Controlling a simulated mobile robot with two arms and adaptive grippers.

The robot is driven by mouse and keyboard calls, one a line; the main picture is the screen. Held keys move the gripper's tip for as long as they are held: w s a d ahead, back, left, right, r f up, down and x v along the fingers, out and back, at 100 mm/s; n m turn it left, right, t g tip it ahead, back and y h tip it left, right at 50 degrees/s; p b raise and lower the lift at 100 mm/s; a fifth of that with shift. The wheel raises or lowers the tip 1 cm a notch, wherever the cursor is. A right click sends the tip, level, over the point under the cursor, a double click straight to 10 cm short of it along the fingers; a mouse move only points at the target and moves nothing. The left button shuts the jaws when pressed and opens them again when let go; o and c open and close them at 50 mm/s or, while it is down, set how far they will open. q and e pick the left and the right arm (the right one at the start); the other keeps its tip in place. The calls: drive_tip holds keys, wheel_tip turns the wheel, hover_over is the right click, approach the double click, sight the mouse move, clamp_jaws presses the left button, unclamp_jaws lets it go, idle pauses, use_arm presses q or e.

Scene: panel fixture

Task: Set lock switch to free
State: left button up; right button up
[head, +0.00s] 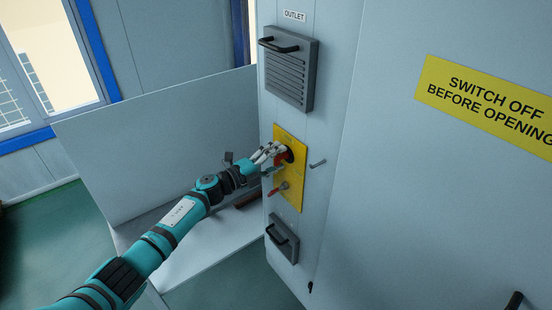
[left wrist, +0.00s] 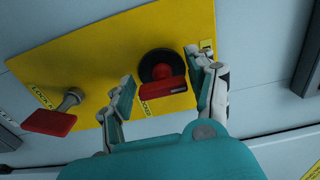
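A yellow panel (head: 291,200) on the cabinet front carries two switches. One has a round black base and a red handle (left wrist: 172,90); in the head view my fingers partly cover this switch. The other has a metal stem and a red handle (left wrist: 48,122); it also shows low on the panel in the head view (head: 274,192). Lettering that seems to read "LOCK" lies beside the stemmed one. My left gripper (left wrist: 160,72) is open at the black-based switch, with one finger on each side of its red handle. I cannot tell whether they touch. My right gripper is out of view.
A vented grey cover (head: 291,75) with a black handle is above the panel, and a smaller grey cover (head: 283,238) is below. A metal peg (head: 317,164) sticks out right of the panel. A low bench (head: 205,240) stands left of the cabinet.

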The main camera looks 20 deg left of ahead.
use_arm(q)
drive_tip(key=shift+o, duration=0.8)
drive_tip(key=v, duration=1.2)
drive_tip(key=shift+f, duration=0.1)
